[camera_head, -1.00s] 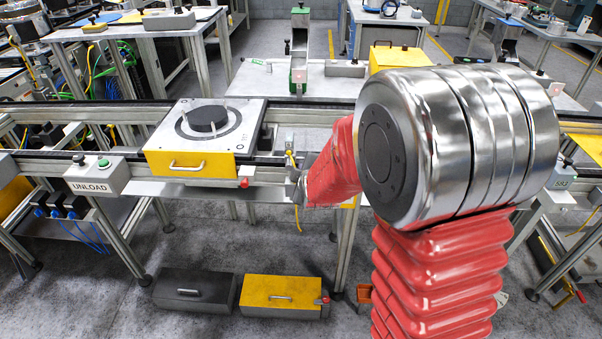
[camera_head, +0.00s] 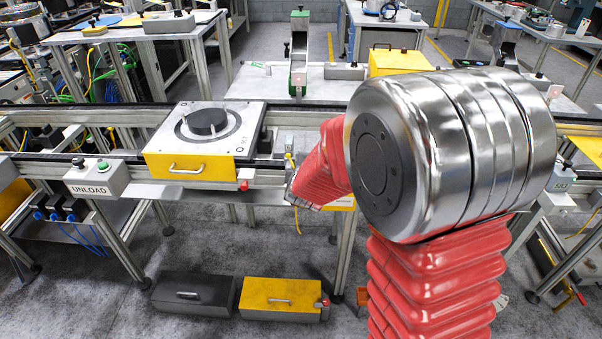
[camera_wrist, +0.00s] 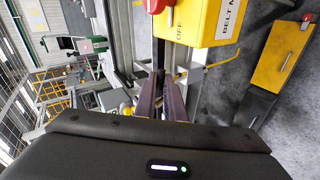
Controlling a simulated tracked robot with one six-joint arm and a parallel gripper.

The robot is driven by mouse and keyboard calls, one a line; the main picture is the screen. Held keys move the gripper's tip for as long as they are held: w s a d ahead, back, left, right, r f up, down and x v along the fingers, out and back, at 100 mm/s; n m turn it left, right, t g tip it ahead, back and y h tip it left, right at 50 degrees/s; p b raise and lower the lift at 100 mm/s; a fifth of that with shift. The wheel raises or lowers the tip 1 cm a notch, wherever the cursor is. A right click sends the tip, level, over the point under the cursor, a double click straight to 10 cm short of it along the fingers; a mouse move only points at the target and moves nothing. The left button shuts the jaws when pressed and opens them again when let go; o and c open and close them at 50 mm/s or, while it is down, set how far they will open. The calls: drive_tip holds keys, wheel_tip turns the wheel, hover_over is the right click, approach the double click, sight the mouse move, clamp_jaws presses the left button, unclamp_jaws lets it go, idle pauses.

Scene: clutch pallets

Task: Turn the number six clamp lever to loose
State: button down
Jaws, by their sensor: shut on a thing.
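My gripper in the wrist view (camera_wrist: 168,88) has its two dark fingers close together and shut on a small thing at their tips. I take it to be the clamp lever, but the fingers hide most of it and I read no number six. In the head view my red forearm reaches to the front rail of the conveyor, right of the pallet, and hides the fingertips. The pallet (camera_head: 247,118) is a light square plate with a yellow front, a handle and a dark round disc on top. It sits on the conveyor.
A yellow switch box (camera_wrist: 217,22) marked BELT and OFF, with a red button (camera_wrist: 156,4), is close beyond the fingers in the wrist view. A grey UNLOAD box (camera_head: 97,178) is left of the pallet. Yellow (camera_head: 282,297) and dark (camera_head: 193,292) cases lie on the floor below.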

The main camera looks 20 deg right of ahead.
drive_tip(key=shift+a, duration=0.2)
drive_tip(key=c, duration=1.9)
unclamp_jaws()
drive_tip(key=shift+d, duration=0.1)
drive_tip(key=shift+o, duration=0.2)
drive_tip(key=shift+s, duration=0.15)
drive_tip(key=v, duration=1.3)
drive_tip(key=shift+s, duration=0.15)
drive_tip(key=shift+r, duration=0.15)
